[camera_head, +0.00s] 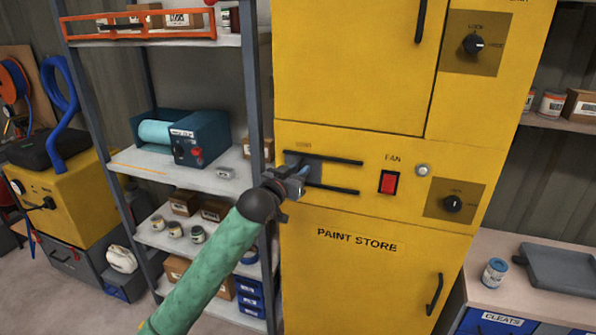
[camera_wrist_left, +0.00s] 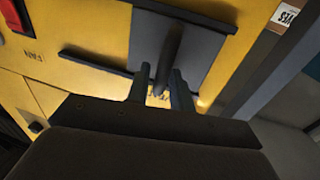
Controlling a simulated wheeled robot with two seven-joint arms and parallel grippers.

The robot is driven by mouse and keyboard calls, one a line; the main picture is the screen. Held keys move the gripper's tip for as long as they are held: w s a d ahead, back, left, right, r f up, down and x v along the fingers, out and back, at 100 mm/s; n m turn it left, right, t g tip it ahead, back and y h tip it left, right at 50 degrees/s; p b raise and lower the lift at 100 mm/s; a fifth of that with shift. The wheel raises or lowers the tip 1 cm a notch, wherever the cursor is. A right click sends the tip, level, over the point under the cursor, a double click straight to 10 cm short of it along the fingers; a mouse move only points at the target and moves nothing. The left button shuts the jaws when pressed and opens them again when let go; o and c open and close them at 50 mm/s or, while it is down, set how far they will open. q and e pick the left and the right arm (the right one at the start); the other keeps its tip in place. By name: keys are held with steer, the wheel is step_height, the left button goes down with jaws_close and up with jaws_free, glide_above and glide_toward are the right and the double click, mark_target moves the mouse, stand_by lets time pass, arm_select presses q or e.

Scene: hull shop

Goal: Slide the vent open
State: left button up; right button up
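The vent is a grey sliding plate (camera_wrist_left: 205,45) between two black rails (camera_head: 335,160) on the yellow paint store cabinet (camera_head: 352,65). The plate is at the left end of the rails in the head view. A dark upright tab (camera_wrist_left: 172,45) stands out from the plate. My left gripper (camera_head: 298,178) is at the plate, largely covering it in the head view. In the left wrist view its fingers (camera_wrist_left: 161,88) are apart, one on each side of the tab's near end. I cannot tell whether they touch it. My right gripper is in no view.
Right of the rails are a red fan switch (camera_head: 389,182), a round pale button (camera_head: 423,170) and a black knob (camera_head: 452,203). A grey shelf unit (camera_head: 190,172) with boxes and a teal machine stands close on the left. A worktop (camera_head: 480,262) is at right.

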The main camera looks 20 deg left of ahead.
arm_select(q)
jaws_close()
steer(key=shift+d, duration=0.1)
